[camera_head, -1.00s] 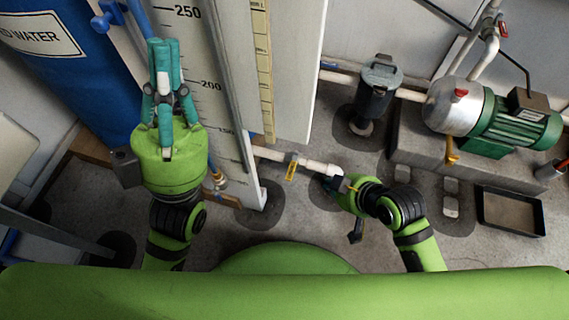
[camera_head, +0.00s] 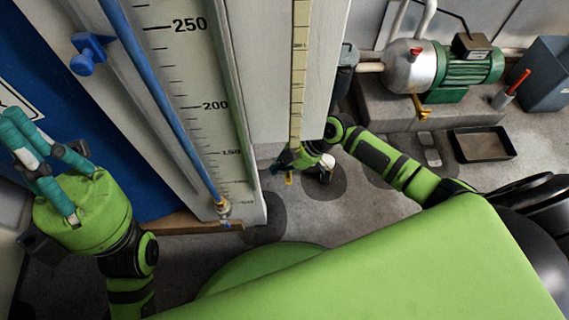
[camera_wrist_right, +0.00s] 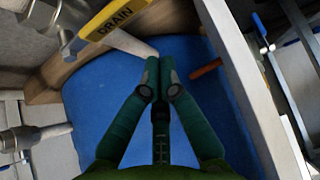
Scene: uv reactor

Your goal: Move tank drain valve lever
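The yellow drain valve lever, marked DRAIN, crosses the upper left of the right wrist view (camera_wrist_right: 115,18). A small yellow bit of it shows below my right gripper in the head view (camera_head: 290,178). My right gripper (camera_wrist_right: 158,65) has its teal fingertips together with nothing between them. Its tips lie below and to the right of the lever in the wrist view, apart from it in the picture. In the head view my right gripper (camera_head: 283,158) is partly hidden behind the tank panel.
The scaled tank panel (camera_head: 185,75) with a blue tube (camera_head: 165,100) stands left of the right gripper. A pump (camera_head: 445,65) sits on a concrete block. A black tray (camera_head: 482,145) lies on the floor at right. Floor between is clear.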

